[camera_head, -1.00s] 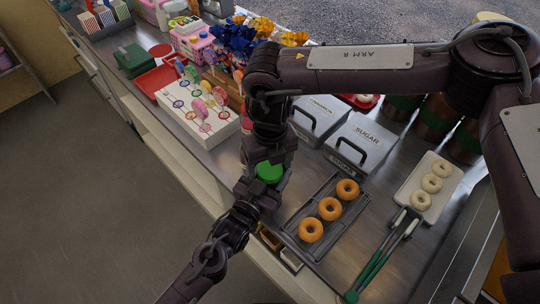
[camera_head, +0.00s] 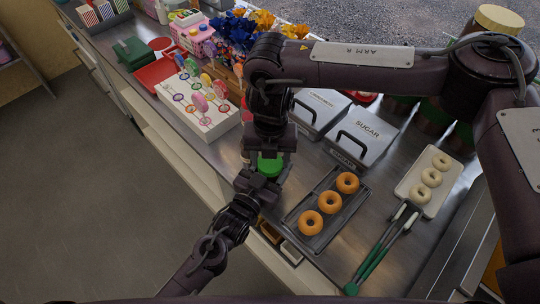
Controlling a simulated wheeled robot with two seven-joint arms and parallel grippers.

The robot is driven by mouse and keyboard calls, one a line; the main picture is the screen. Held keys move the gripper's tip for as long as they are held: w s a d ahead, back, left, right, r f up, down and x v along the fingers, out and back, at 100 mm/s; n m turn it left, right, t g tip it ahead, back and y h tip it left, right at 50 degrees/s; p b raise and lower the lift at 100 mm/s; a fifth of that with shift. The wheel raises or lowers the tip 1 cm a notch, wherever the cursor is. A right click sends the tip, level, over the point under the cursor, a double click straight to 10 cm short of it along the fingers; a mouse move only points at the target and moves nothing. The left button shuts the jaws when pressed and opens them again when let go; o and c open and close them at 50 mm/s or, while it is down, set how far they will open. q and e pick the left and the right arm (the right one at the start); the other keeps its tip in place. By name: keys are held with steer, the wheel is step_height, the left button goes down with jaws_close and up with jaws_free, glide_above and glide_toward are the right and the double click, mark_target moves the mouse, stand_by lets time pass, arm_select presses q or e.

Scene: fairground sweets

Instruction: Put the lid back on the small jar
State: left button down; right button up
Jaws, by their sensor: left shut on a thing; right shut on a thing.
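The green lid (camera_head: 269,166) shows as a small round patch between my two grippers, close to the counter's front edge. My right gripper (camera_head: 269,157) reaches down from above and is shut on the lid, covering part of it. My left gripper (camera_head: 260,182) comes up from the lower left, right beside and below the lid. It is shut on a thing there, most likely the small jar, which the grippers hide. I cannot tell whether the lid sits flat on the jar.
A dark tray with ring doughnuts (camera_head: 330,206) lies just right of the grippers, with green-handled tongs (camera_head: 382,250) beyond. Grey lidded boxes (camera_head: 361,138) stand behind. A white lollipop stand (camera_head: 205,120) is at the left. The floor is open lower left.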

steer(key=o, duration=1.2)
steer(key=shift+c, duration=0.2)
steer(key=shift+r, duration=0.15)
step_height(320, 180, up, 12)
steer(key=shift+w+d, duration=0.1)
arm_select(q)
steer(key=shift+c, duration=2.2)
jaws_free()
